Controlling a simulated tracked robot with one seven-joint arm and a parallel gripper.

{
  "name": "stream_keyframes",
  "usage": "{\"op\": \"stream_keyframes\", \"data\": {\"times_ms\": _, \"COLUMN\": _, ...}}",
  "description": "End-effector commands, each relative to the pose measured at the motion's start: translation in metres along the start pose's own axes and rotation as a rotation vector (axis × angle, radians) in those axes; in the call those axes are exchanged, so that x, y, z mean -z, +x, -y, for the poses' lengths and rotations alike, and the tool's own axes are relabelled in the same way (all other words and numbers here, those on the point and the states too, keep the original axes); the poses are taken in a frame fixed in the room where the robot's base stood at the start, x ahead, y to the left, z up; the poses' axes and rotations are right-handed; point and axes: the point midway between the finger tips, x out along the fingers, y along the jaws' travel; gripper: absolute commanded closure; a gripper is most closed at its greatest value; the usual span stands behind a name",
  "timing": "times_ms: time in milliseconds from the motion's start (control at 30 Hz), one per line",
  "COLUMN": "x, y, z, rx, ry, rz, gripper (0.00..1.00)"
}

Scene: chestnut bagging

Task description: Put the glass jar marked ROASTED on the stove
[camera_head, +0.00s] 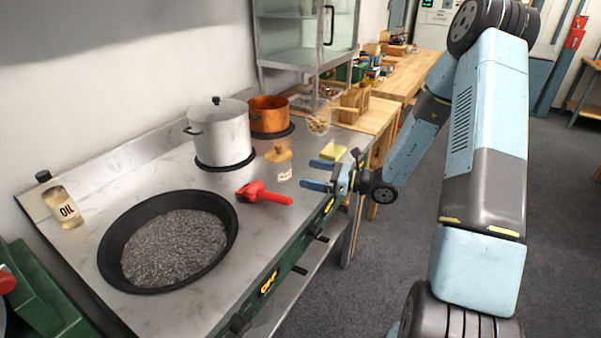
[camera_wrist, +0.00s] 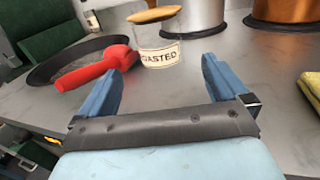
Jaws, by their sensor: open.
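The glass jar (camera_head: 284,171) has a round wooden lid with a knob and stands upright on the steel stove top (camera_head: 215,185), near its front right part. In the wrist view the jar (camera_wrist: 150,35) shows a white label reading "OASTED", its first letter unclear. My gripper (camera_head: 308,174) is open and empty, its blue fingers pointing left towards the jar. In the wrist view the gripper (camera_wrist: 160,72) has the jar ahead, roughly between the fingertips and beyond them. The jar appears apart from both fingers.
A red tool (camera_head: 262,193) lies just left of the jar. A yellow sponge (camera_head: 333,152) lies close behind my fingers. A black pan (camera_head: 110,250), an OIL jar (camera_head: 63,208), a steel pot (camera_head: 220,135) and a copper pot (camera_head: 268,116) stand around. Bare steel shows between them.

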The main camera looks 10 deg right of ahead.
Motion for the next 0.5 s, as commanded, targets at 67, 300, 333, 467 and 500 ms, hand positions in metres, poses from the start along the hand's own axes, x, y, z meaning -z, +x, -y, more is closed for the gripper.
{"op": "stream_keyframes", "data": {"times_ms": 67, "x": 0.000, "y": -0.005, "z": 0.000, "rx": 0.002, "ry": 0.000, "rz": -0.001, "gripper": 0.00}}
{"op": "stream_keyframes", "data": {"times_ms": 300, "x": -0.005, "y": -0.007, "z": -0.004, "rx": -0.021, "ry": -0.022, "rz": -0.011, "gripper": 0.00}}
{"op": "stream_keyframes", "data": {"times_ms": 333, "x": -0.008, "y": -0.006, "z": -0.006, "rx": -0.032, "ry": -0.033, "rz": -0.017, "gripper": 0.00}}
{"op": "stream_keyframes", "data": {"times_ms": 467, "x": -0.027, "y": -0.004, "z": -0.025, "rx": -0.121, "ry": -0.123, "rz": -0.065, "gripper": 0.00}}
{"op": "stream_keyframes", "data": {"times_ms": 500, "x": -0.034, "y": -0.004, "z": -0.032, "rx": -0.156, "ry": -0.160, "rz": -0.086, "gripper": 0.00}}
